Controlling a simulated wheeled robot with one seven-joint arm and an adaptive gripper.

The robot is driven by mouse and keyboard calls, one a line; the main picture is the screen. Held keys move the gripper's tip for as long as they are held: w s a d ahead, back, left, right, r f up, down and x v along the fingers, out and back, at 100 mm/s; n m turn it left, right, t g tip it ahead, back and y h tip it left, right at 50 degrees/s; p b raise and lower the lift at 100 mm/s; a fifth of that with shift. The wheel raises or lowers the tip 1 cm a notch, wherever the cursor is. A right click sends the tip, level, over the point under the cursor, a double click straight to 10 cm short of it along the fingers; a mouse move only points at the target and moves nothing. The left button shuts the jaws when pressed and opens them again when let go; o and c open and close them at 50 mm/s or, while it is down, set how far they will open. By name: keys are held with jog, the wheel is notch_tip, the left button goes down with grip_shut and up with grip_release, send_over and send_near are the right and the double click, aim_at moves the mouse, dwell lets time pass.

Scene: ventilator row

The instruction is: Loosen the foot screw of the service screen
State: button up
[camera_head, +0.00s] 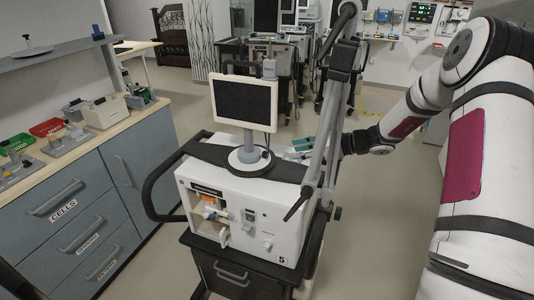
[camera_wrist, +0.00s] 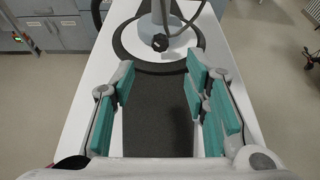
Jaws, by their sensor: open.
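The service screen (camera_head: 243,100) is a dark panel in a white frame on a post, standing upright on top of the white ventilator (camera_head: 255,195). Its round foot (camera_head: 249,160) also shows at the top of the wrist view (camera_wrist: 182,45). The foot screw, a small black knob (camera_wrist: 160,42), sits on the foot near the post, beyond my fingertips. My gripper (camera_wrist: 160,66) is open and empty, its teal fingers spread above the ventilator's top. In the head view my gripper (camera_head: 303,144) is right of the foot, partly hidden by a grey support arm.
The jointed grey support arm (camera_head: 328,110) rises at the ventilator's right, close to my arm. A black handle rail (camera_head: 150,190) runs along its left side. A counter with drawers (camera_head: 85,215) stands at left. Other ventilators (camera_head: 275,60) stand behind. Floor at right is clear.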

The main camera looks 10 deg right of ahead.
aim_at(268, 154)
jog(key=x, duration=1)
jog(key=shift+w+a+p, duration=0.2)
jog(key=shift+a+p, duration=0.05)
jog(key=shift+p, duration=0.1)
jog(key=shift+c, duration=0.3)
grip_shut()
